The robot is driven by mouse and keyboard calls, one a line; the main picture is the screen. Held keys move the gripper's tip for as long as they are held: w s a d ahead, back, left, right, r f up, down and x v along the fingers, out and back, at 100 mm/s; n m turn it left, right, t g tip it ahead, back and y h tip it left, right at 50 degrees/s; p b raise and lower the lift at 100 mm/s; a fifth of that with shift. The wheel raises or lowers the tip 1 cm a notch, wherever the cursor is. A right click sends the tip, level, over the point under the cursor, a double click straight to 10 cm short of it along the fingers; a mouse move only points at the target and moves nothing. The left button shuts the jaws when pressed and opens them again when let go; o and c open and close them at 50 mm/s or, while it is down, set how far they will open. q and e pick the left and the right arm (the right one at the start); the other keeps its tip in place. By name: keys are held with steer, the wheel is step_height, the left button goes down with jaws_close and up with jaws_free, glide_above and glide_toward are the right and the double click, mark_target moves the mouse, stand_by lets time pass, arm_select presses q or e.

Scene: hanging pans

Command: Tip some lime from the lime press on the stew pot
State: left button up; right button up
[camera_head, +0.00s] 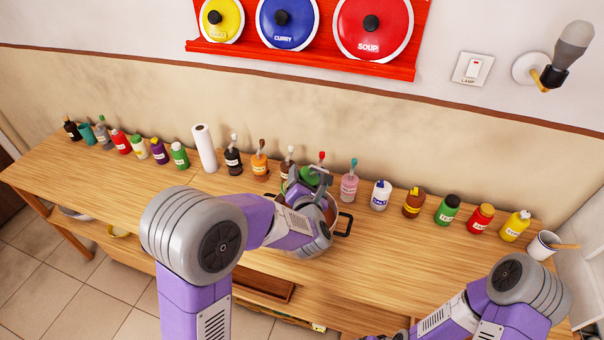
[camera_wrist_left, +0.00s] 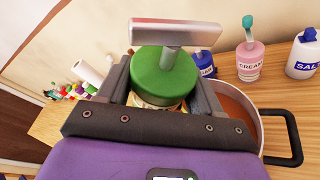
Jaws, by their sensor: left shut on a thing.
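The lime press appears as a green cylinder with a metal T-shaped top in the left wrist view (camera_wrist_left: 165,75). Its green body also shows in the head view (camera_head: 311,177). My left gripper (camera_wrist_left: 165,88) is shut on it, one finger on each side. The stew pot (camera_wrist_left: 258,122) holds brown stew and has a black side handle; in the head view its rim (camera_head: 334,212) shows behind my left wrist. The gripper and press are over or close by the pot; the exact gap is hidden.
Several bottles line the back of the wooden counter (camera_head: 400,255). A pink cream bottle (camera_head: 349,186) and salt bottle (camera_head: 380,195) stand near the pot. A paper roll (camera_head: 204,148) stands left, a white mug (camera_head: 543,245) far right. The front right counter is clear.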

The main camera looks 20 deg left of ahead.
arm_select(q)
steer(key=shift+a+f+n+h+b, duration=0.1)
steer(key=shift+a+n+h+b, duration=0.2)
steer(key=shift+a+n+b, duration=0.35)
steer(key=shift+d+g, duration=0.1)
steer(key=shift+g, duration=0.2)
steer(key=shift+d, duration=0.1)
steer(key=shift+a+n+h+b, duration=0.5)
steer(key=shift+n+b, duration=0.25)
steer(key=shift+b, duration=0.45)
steer(key=shift+r, duration=0.2)
